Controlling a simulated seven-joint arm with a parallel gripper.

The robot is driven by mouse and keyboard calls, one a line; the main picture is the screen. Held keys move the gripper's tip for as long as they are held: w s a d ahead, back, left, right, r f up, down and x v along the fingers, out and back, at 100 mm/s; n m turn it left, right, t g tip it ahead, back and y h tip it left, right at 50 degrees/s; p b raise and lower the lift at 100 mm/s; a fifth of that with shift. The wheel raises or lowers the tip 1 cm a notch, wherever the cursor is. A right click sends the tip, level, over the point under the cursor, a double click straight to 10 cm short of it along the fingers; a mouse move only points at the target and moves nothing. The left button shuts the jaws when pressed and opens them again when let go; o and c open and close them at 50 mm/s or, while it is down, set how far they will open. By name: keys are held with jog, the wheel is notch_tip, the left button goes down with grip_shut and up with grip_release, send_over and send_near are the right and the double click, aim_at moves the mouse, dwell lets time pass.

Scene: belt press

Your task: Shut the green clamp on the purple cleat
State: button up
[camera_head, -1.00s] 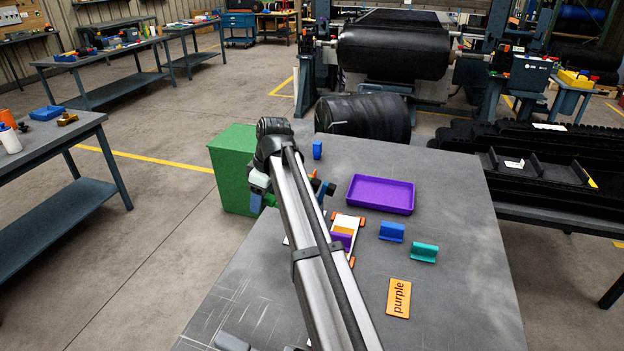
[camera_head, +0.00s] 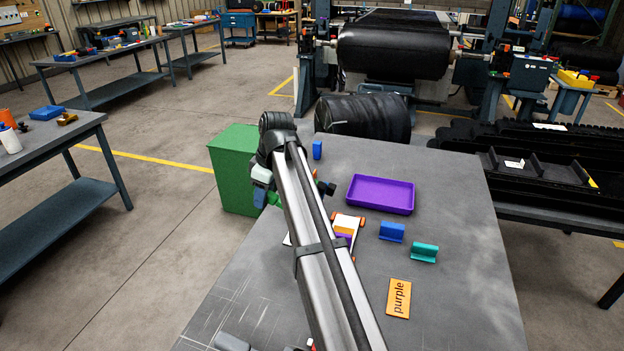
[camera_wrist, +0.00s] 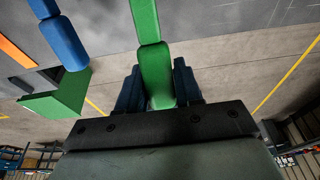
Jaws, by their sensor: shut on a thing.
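My gripper (camera_wrist: 158,85) is shut on the green clamp (camera_wrist: 151,35), which stretches up and away from between the fingers in the wrist view. In the head view my arm hides most of the gripper; a small bit of the green clamp (camera_head: 274,198) shows left of the arm, above the table's left side. The purple cleat (camera_head: 344,240) is on the white and orange piece (camera_head: 348,222) on the table, right of my arm and partly hidden by it. The clamp is apart from the cleat.
A purple tray (camera_head: 381,194), a blue cleat (camera_head: 391,231), a teal cleat (camera_head: 424,252) and an orange card reading "purple" (camera_head: 398,298) lie on the grey table. A green box (camera_head: 232,170) stands left of the table.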

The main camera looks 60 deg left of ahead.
jog(key=shift+w+d+r, duration=0.2)
jog(key=shift+w+r, duration=0.05)
jog(key=shift+r, duration=0.15)
jog(key=shift+w+d+r, duration=0.2)
jog(key=shift+r, duration=0.2)
jog(key=shift+w+d+r, duration=0.95)
jog(key=shift+r, duration=0.05)
jog(key=shift+w+d+r, duration=0.25)
jog(key=shift+w+d, duration=0.3)
jog(key=shift+d, duration=0.05)
jog(key=shift+w+d+r, duration=0.25)
jog(key=shift+w+d, duration=0.95)
jog(key=shift+w+d+f, duration=0.1)
jog(key=shift+w+d, duration=0.5)
